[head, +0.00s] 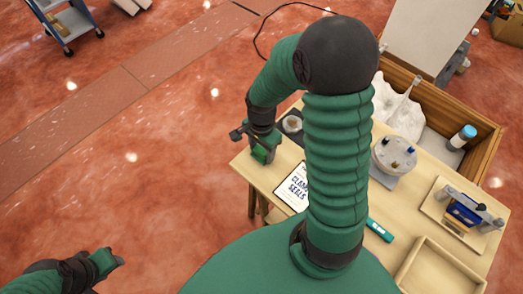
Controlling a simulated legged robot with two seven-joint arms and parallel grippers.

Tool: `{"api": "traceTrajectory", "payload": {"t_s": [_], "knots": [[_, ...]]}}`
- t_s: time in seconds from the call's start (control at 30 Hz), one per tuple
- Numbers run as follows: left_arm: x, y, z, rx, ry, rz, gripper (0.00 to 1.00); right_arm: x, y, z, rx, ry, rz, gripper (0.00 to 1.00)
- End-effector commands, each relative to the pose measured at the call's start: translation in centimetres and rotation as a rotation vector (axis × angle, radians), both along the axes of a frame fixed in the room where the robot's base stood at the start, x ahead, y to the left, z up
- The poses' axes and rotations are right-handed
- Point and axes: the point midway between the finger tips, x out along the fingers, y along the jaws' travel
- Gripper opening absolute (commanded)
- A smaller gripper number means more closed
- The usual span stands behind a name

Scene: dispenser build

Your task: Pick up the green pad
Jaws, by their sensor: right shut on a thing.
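The green pad (261,155) is a small dark green block at the left corner of the wooden table. My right gripper (262,143) is shut on it, with the arm reaching over from the right. I cannot tell whether the pad touches the tabletop. My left gripper (112,262) is at the lower left, over the red floor and away from the table. Its fingers are too small and turned to tell open from shut. My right arm hides the middle of the table.
The table (405,220) also holds a "CLAMP SEALS" sheet (296,188), a round grey device (394,156), a teal item (380,230), a tray with a blue-and-grey assembly (462,214), and an empty wooden tray (440,272). A wooden crate (488,150) stands behind.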

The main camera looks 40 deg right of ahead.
Motion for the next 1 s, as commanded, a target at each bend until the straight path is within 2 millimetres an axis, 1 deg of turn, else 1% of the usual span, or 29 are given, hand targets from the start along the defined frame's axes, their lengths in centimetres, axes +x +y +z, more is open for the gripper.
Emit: {"api": "traceTrajectory", "payload": {"t_s": [0.17, 0.27, 0.47, 0.7, 0.8, 0.9, 1.0], "knots": [[0.0, 0.0, 0.7, 0.0, 0.0, 0.0, 0.36, 0.1, 0.0, 1.9, -0.003, -0.003, 0.0, 0.13], [0.0, 0.0, 1.2, 0.0, 0.0, 0.0, 0.36, 0.1, 0.0, 3.5, -0.002, -0.004, 0.0, 0.13], [0.0, 0.0, 1.4, 0.0, 0.0, 0.0, 0.36, -3.3, -2.4, 3.8, -0.001, -0.001, -0.006, 0.13], [0.0, 0.0, 2.0, 0.0, 0.0, 0.0, 0.36, -9.0, -6.3, 4.4, -0.001, -0.001, -0.008, 0.13], [0.0, 0.0, 2.1, 0.0, 0.0, 0.0, 0.36, -10.9, -7.6, 4.6, 0.0, -0.001, -0.008, 0.13], [0.0, 0.0, 2.2, 0.0, 0.0, 0.0, 0.36, -12.2, -8.5, 4.7, -0.001, -0.001, -0.004, 0.13], [0.0, 0.0, 2.2, 0.0, 0.0, 0.0, 0.36, -12.9, -9.0, 4.7, 0.0, 0.0, -0.001, 0.13]]}}
